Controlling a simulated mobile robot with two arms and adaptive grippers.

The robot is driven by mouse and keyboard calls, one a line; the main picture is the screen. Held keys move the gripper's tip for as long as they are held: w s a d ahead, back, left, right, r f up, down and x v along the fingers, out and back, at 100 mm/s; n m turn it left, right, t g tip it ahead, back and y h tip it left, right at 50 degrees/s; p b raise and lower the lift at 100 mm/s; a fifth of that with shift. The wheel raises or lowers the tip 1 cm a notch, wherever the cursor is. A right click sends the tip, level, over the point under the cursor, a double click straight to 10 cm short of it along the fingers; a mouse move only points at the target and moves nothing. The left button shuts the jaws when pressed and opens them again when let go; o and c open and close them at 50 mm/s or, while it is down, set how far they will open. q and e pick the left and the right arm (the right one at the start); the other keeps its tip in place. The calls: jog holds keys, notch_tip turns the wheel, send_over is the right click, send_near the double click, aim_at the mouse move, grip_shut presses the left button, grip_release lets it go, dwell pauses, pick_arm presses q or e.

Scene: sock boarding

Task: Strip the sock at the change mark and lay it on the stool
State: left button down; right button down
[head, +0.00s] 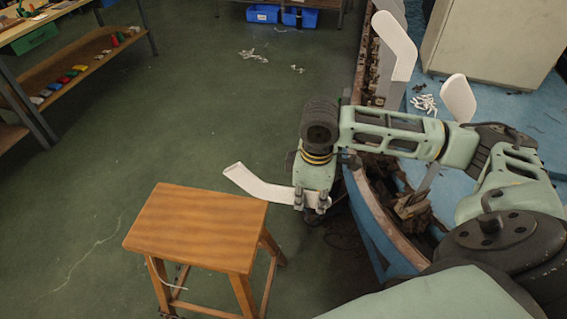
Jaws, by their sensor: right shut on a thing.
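The wooden stool (193,228) stands on the green floor at lower centre-left, its top bare. My right gripper (311,200) is shut on a flat, white, bent sock (262,187). The sock sticks out to the left from the jaws, with its bent end up and left. In the picture it lies just above and beyond the stool's far right corner, apart from the seat. Two white foot-shaped forms stand on the machine, one tall (395,46) and one (458,98) behind my right arm. I cannot make out a change mark. My left gripper is not in view.
The machine's curved blue and rusty rim (372,222) runs along the right, under my arm. A pale cabinet (492,40) stands at upper right. A shelf (85,62) is at upper left, blue bins (263,14) at the back. The floor left of the stool is clear.

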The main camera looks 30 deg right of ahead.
jog(key=shift+s+r, duration=0.1)
dwell(0.6)
jog(key=w+a+f+p, duration=0.1)
jog(key=w+a+f, duration=0.6)
jog(key=w+f, duration=0.2)
jog(key=shift+a+f, duration=0.2)
jog(key=shift+f, duration=0.65)
jog(key=shift+p, duration=0.3)
jog(key=shift+f, duration=0.2)
jog(key=c, duration=1.8)
grip_release()
